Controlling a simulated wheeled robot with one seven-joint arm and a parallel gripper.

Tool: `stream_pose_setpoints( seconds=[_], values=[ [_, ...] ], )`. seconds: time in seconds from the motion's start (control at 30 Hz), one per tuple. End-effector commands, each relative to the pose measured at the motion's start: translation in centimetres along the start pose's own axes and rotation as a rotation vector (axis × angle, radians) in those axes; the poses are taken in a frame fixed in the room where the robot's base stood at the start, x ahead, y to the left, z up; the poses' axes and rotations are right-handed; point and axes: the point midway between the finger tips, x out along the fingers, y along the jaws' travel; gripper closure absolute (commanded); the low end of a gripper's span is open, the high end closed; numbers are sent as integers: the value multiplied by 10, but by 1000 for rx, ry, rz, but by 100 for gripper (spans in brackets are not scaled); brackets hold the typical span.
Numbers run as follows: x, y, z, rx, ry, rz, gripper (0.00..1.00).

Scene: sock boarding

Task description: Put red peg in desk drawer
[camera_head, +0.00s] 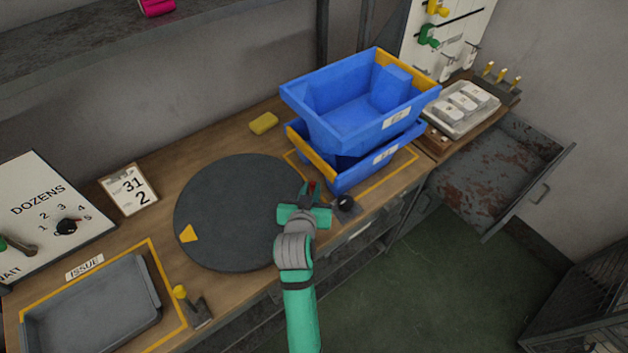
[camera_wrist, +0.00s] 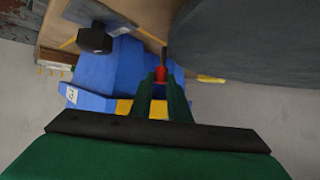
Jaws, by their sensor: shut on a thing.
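The red peg (camera_wrist: 161,74) is held between the green fingers of my gripper (camera_wrist: 163,88) in the wrist view. My gripper is shut on the peg. The desk drawer (camera_head: 490,185) stands pulled open at the right of the desk; its rusty, worn inside looks empty. My gripper is well to the left of it.
Two stacked blue bins (camera_head: 340,115) stand between my gripper and the drawer's far side. A black knob (camera_head: 345,203) is just right of my gripper. A grey tray (camera_head: 150,290) lies at front left. A white tray (camera_head: 462,110) sits behind the drawer. Green floor is clear below.

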Motion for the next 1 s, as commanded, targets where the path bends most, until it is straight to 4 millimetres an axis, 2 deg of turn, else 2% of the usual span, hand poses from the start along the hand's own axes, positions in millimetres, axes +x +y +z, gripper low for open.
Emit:
stream_pose_setpoints(
  seconds=[0.13, 0.37, 0.47, 0.87, 0.9, 0.93, 1.0],
  values=[
    [10, 0, -3, 2, 2, 1, 100],
    [40, 1, -14, 2, -1, 1, 100],
    [42, 0, -5, 0, -1, 0, 100],
    [44, 1, -2, 0, 0, 1, 100],
    [44, 1, -2, 1, 1, 1, 82],
    [44, 1, -2, 1, 1, 1, 77],
    [44, 1, -2, 1, 1, 1, 77]
  ],
)
